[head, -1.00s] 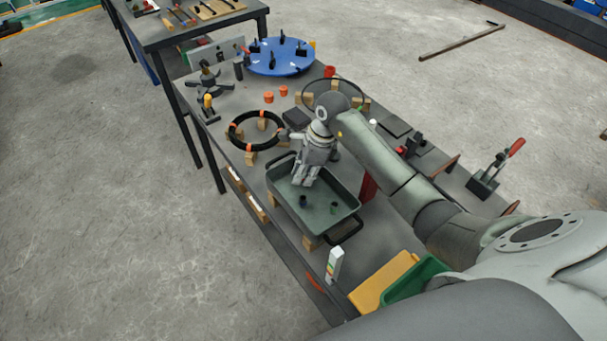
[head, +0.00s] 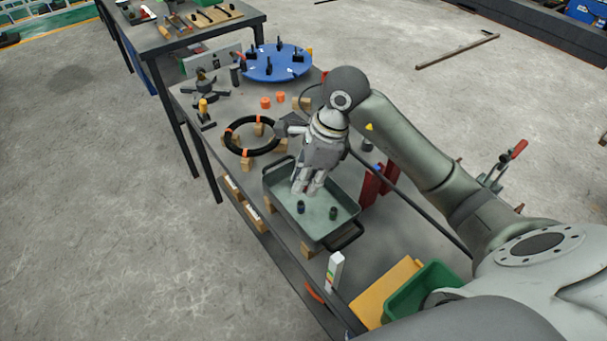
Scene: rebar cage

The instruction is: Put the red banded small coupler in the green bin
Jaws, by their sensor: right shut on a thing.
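My right gripper (head: 308,186) is over the grey tray (head: 283,213) with its fingers pointing down. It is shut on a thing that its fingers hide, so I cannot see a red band. Two small dark couplers stand in the tray below and to the right of the fingers: one with a bluish top (head: 301,207) and one greenish (head: 333,213). I see no red band on either. The green bin (head: 437,270) is at the lower right of the head view, apart from the gripper and partly behind my arm. My left gripper is not in view.
A yellow board (head: 385,292) lies left of the bin. A white block with coloured marks (head: 334,271) stands between tray and bin. A red stand (head: 371,186) is right of the tray. A black ring (head: 231,145) on wooden blocks and a blue turntable (head: 270,68) lie beyond.

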